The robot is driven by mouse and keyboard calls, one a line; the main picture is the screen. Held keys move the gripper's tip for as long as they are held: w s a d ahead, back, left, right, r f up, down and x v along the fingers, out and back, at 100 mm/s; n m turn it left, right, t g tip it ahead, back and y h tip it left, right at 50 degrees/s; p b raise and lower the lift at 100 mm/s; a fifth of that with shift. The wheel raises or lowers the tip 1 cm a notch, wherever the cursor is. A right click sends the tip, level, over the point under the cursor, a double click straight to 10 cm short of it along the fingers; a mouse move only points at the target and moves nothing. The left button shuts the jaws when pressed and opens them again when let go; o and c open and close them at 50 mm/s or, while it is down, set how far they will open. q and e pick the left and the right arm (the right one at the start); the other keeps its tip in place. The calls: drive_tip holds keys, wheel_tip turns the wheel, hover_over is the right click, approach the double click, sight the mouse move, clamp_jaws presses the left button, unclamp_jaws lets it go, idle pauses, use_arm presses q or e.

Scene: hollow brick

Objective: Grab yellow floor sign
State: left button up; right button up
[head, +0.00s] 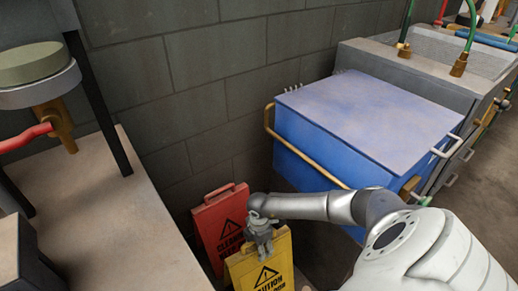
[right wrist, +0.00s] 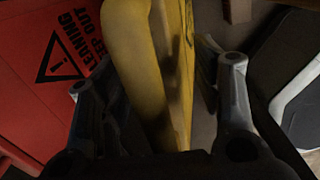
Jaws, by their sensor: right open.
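The yellow floor sign (head: 262,266) stands at the bottom middle of the head view, with "CAUTION" and a warning triangle on its face. My right gripper (head: 262,236) is at its top edge, pointing down. In the right wrist view the yellow sign (right wrist: 178,70) runs between the two open fingers of the right gripper (right wrist: 160,95), one on each side. I cannot tell whether either finger touches it. A red floor sign (head: 221,222) stands just behind and to the left; it also fills the left of the right wrist view (right wrist: 40,60). My left gripper is not in view.
A blue cabinet (head: 350,125) with a yellow rail stands right of the signs. A grey block wall (head: 200,75) is behind. A light-topped table (head: 115,225) is on the left. The floor gap around the signs is narrow.

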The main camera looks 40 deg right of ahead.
clamp_jaws()
idle(0.4)
